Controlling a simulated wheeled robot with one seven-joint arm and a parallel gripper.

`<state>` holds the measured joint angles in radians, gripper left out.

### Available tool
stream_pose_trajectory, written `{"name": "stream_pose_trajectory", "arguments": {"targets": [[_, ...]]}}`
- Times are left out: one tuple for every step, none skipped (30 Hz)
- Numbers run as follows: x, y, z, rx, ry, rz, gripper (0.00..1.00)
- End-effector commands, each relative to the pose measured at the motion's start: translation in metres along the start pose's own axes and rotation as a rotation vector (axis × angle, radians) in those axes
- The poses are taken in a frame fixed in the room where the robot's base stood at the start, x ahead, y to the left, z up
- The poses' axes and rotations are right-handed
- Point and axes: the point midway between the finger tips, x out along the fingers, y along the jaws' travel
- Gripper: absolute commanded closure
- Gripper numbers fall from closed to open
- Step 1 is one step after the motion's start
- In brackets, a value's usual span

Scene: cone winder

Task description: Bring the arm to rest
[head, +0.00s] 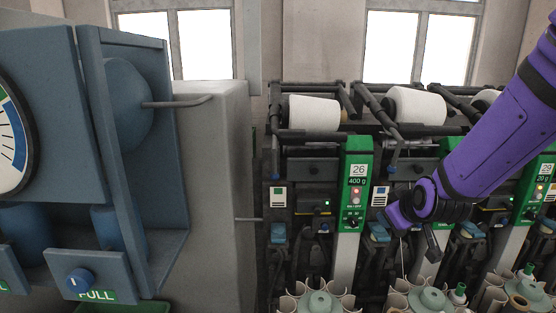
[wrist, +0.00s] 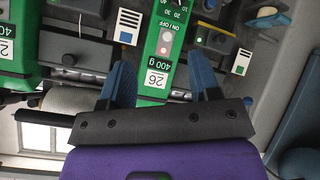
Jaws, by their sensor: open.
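My purple arm (head: 490,135) reaches in from the upper right in the head view, and its dark end hangs in front of the winder units. My gripper (head: 424,238) is small and partly hidden there. In the wrist view my gripper (wrist: 160,70) shows two blue fingers spread apart with nothing between them. Behind the gap is the green panel (wrist: 165,45) of unit 26, which appears upside down. The same green panel (head: 355,185) stands left of my gripper in the head view. I cannot tell the exact distance to the machine.
White yarn cones (head: 314,111) lie on the winder's upper holders. Below are green-topped bobbins (head: 320,302) in pale holders.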

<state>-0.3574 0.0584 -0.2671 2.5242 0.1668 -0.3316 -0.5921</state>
Motion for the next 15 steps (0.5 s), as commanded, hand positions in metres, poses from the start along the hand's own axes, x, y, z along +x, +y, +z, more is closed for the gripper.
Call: {"name": "stream_pose_trajectory", "arguments": {"targets": [[-0.015,0.004,-0.004,0.036,-0.005,-0.019,0.43],[-0.023,0.005,-0.004,0.058,-0.014,-0.032,0.43],[-0.034,0.007,-0.005,0.086,-0.027,-0.050,0.43],[-0.042,0.008,-0.005,0.105,-0.036,-0.063,0.43],[-0.051,0.009,-0.006,0.124,-0.046,-0.075,0.43],[-0.062,0.010,-0.005,0.149,-0.060,-0.090,0.43],[-0.071,0.011,-0.005,0.165,-0.070,-0.100,0.43],[-0.080,0.011,-0.005,0.183,-0.082,-0.111,0.43],[-0.092,0.012,-0.004,0.206,-0.097,-0.121,0.43],[-0.101,0.013,-0.003,0.221,-0.109,-0.130,0.43],[-0.110,0.013,-0.002,0.237,-0.121,-0.138,0.43],[-0.122,0.013,0.000,0.257,-0.137,-0.145,0.43],[-0.132,0.014,0.002,0.271,-0.150,-0.151,0.43],[-0.141,0.014,0.004,0.286,-0.163,-0.155,0.43],[-0.154,0.014,0.006,0.305,-0.181,-0.160,0.43]]}}
